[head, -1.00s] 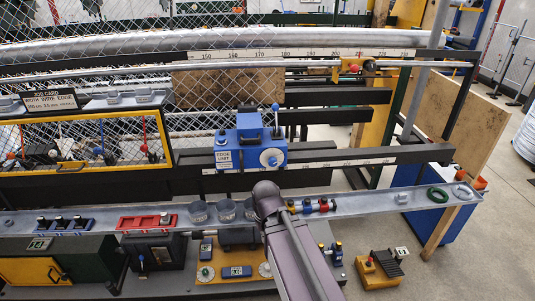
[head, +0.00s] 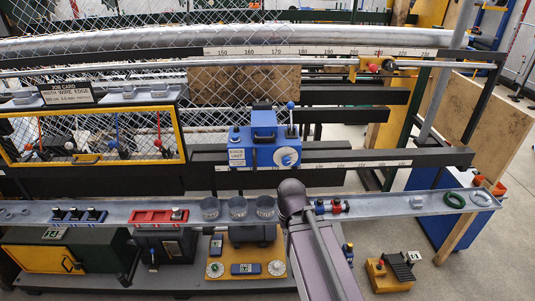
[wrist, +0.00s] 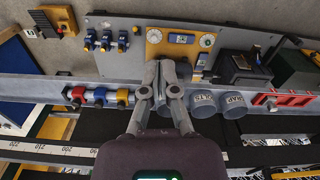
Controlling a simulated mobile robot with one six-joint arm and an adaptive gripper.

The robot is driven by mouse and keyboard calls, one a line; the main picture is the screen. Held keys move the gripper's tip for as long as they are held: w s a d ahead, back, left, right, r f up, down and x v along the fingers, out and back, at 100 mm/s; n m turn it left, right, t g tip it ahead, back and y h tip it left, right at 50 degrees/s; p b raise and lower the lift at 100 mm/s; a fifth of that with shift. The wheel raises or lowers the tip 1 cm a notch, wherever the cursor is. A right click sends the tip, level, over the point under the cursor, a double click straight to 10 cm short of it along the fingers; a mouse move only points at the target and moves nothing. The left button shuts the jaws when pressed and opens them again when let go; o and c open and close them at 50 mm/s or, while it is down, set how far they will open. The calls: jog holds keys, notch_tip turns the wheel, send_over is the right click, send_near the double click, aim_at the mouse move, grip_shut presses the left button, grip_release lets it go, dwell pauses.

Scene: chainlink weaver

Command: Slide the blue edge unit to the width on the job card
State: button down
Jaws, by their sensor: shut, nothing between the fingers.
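The blue edge unit (head: 262,148) sits on the dark rail (head: 350,160) in front of the mesh, with a blue lever on top, a white dial and a label plate. A number scale (head: 315,51) runs above and behind it. The job card (head: 67,93) hangs at the left; its small print is too small to read surely. In the wrist view my gripper (wrist: 163,68) is shut and empty, its fingertips over the grey ledge and panel. In the head view my arm crosses the ledge right of the unit; the fingers are hidden there. The wrist view does not clearly show the unit.
A grey ledge (head: 380,205) runs below the unit, with grey cups (head: 237,209), a red tray (head: 160,217) and small coloured knobs (head: 336,206). A yellow-framed window (head: 90,163) stands at left. The rail right of the unit is clear.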

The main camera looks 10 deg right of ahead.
aim_at(255, 161)
jog(key=c, duration=1.1)
grip_release()
jog(key=o, duration=0.3)
jog(key=shift+w+r, duration=0.1)
jog(key=shift+w, duration=0.05)
jog(key=shift+o, duration=1)
jog(key=w+a+r+t+p, duration=0.2)
jog(key=w+r+p, duration=0.6)
jog(key=w, duration=0.5)
jog(key=w+a+r+t+p, duration=0.2)
jog(key=w+r+p, duration=0.6)
jog(key=w, duration=0.5)
jog(key=shift+w+a+r+n, duration=0.2)
jog(key=shift+a+r+n, duration=0.2)
jog(key=shift+a+r, duration=0.35)
jog(key=shift+t, duration=0.3)
jog(key=shift+d+f, duration=0.1)
jog(key=shift+f, duration=0.05)
jog(key=b+x, duration=1.2)
jog(key=x, duration=0.1)
jog(key=shift+w+a+f+b, duration=0.1)
jog(key=shift+a+f+b, duration=0.1)
jog(key=shift+f+b, duration=0.1)
grip_shut()
